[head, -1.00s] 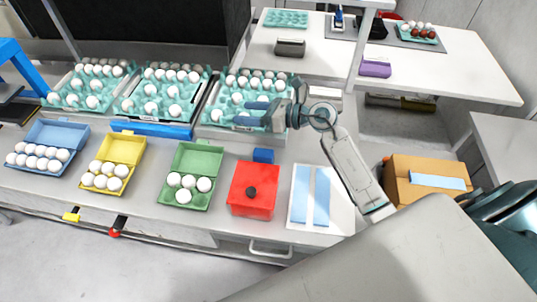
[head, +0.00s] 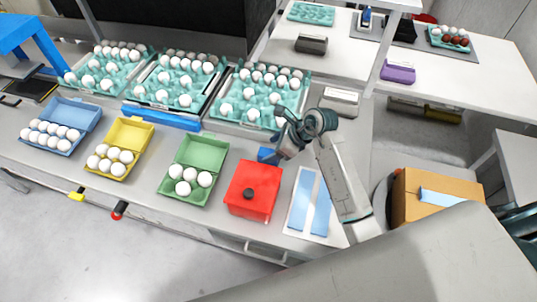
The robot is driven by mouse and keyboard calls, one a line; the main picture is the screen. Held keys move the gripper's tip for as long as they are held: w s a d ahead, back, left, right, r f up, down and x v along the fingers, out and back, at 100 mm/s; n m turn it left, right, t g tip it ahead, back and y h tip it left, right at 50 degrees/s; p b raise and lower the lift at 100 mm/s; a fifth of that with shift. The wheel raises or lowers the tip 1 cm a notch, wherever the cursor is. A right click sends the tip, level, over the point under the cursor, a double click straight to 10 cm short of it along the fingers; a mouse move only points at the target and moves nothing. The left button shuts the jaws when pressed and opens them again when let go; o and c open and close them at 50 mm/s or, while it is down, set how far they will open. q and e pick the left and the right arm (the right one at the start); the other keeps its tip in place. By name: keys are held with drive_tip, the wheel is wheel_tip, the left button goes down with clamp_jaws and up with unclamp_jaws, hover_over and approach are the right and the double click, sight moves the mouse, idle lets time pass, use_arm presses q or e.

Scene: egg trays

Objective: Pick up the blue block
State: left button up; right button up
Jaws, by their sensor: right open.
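The small blue block (head: 265,154) stands on the table just behind the red box (head: 252,189). Its right part is hidden behind my right gripper (head: 278,152). My right gripper points down at the block from above right. Its jaws are open, and I cannot tell whether the block lies between the fingers. My left gripper is not in view.
Open egg cartons in green (head: 204,158), yellow (head: 141,128) and blue (head: 81,112) stand left of the red box. Teal egg trays (head: 300,97) line the back. A white sheet with light blue strips (head: 296,209) lies to the right.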

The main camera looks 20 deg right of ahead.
sight(269, 153)
drive_tip(key=shift+f, duration=0.2)
drive_tip(key=p+x, duration=0.3)
drive_tip(key=x, duration=0.1)
drive_tip(key=shift+s+d+f, duration=0.1)
drive_tip(key=shift+d+f, duration=0.05)
drive_tip(key=shift+f, duration=0.05)
drive_tip(key=shift+a+f, duration=0.2)
drive_tip(key=shift+f, duration=0.2)
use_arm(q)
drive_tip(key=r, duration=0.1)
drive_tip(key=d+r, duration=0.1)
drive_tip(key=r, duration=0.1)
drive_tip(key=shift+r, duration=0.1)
use_arm(e)
drive_tip(key=c, duration=1.1)
